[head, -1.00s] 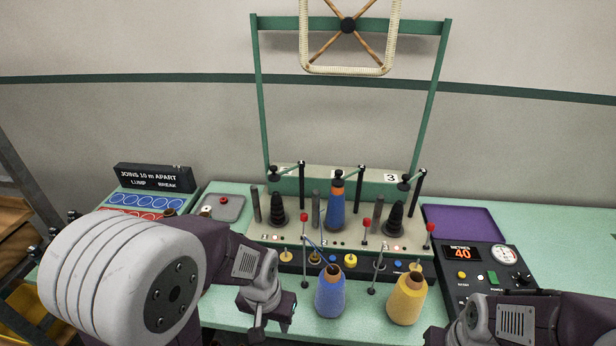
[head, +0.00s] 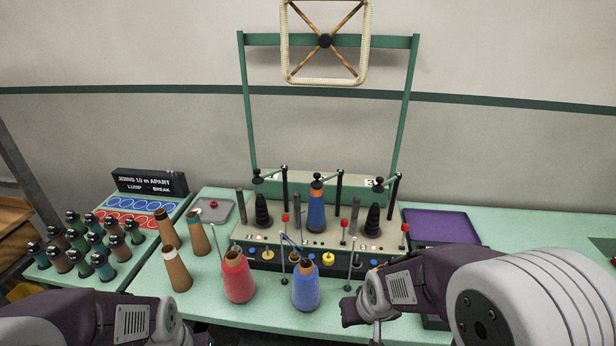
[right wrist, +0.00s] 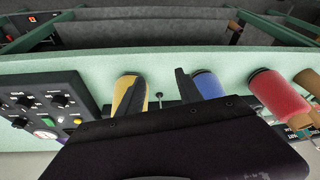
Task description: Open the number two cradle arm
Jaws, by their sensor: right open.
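The number two cradle arm (head: 328,177) is the middle of three on the machine. It reaches left from its black post (head: 339,195) to the top of a blue and orange cone (head: 316,212) and looks closed over it. Its number label is hidden; only a "3" (head: 370,183) reads clearly. My right gripper (head: 362,312) is low in front of the machine, right of the front blue cone (head: 305,290). In the right wrist view its fingers (right wrist: 160,88) are apart and empty. My left gripper (head: 200,340) barely shows at the bottom edge; its jaws are unclear.
A red cone (head: 237,278) and several brown cones stand left of the front blue cone. A yellow cone (right wrist: 130,92) shows in the right wrist view. Red-knobbed levers (head: 344,228) rise before the machine. A purple tray (head: 440,226) lies to the right.

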